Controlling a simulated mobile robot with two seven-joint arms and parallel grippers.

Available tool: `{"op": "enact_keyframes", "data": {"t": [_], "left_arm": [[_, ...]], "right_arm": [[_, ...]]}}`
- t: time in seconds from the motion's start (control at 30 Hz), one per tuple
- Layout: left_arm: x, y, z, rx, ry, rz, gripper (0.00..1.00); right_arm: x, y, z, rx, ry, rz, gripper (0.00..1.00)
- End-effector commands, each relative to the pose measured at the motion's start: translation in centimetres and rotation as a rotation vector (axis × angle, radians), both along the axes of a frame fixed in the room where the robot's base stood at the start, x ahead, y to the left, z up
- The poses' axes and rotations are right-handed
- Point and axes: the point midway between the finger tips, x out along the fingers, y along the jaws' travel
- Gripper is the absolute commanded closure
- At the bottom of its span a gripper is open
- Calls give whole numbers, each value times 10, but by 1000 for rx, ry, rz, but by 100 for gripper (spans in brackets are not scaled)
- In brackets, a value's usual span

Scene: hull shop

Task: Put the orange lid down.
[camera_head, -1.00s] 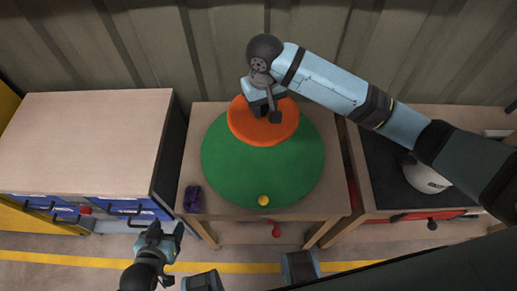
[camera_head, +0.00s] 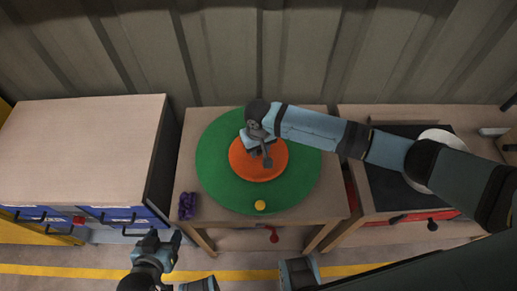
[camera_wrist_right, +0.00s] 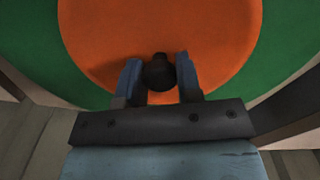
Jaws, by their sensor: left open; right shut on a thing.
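The round orange lid (camera_head: 255,172) is over the green round mat (camera_head: 215,165) on the middle wooden table. My right gripper (camera_head: 264,155) is above the lid and shut on its dark knob (camera_wrist_right: 158,72), with one finger on each side in the right wrist view. The lid (camera_wrist_right: 110,50) overlaps the green surface there. I cannot tell whether the lid touches the mat or hangs just above it. My left gripper (camera_head: 168,243) is open and empty in front of the table's left side, away from the lid.
A yellow ball (camera_head: 260,206) sits at the mat's front edge. A purple object (camera_head: 187,206) lies at the table's front left corner. A wood-topped cabinet (camera_head: 80,145) stands left. At right is a dark-topped bench (camera_head: 388,190) with a white round thing (camera_head: 437,137), partly hidden by my arm.

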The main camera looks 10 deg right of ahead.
Motion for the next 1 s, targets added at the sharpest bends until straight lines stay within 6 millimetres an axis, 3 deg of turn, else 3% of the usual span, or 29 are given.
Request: {"op": "enact_keyframes", "data": {"t": [0.4,0.43,0.53,0.87,1.0], "left_arm": [[1,0,1,-1,0,2,41],[1,0,0,-1,0,2,41],[1,0,0,0,0,1,41],[0,0,-3,0,3,2,41],[0,0,1,0,2,1,41]], "right_arm": [[0,0,-9,0,-1,0,91],[0,0,-9,0,-1,1,63],[0,0,-9,0,-1,1,42],[1,0,-6,-1,-2,1,42],[1,1,13,2,-3,0,42]]}}
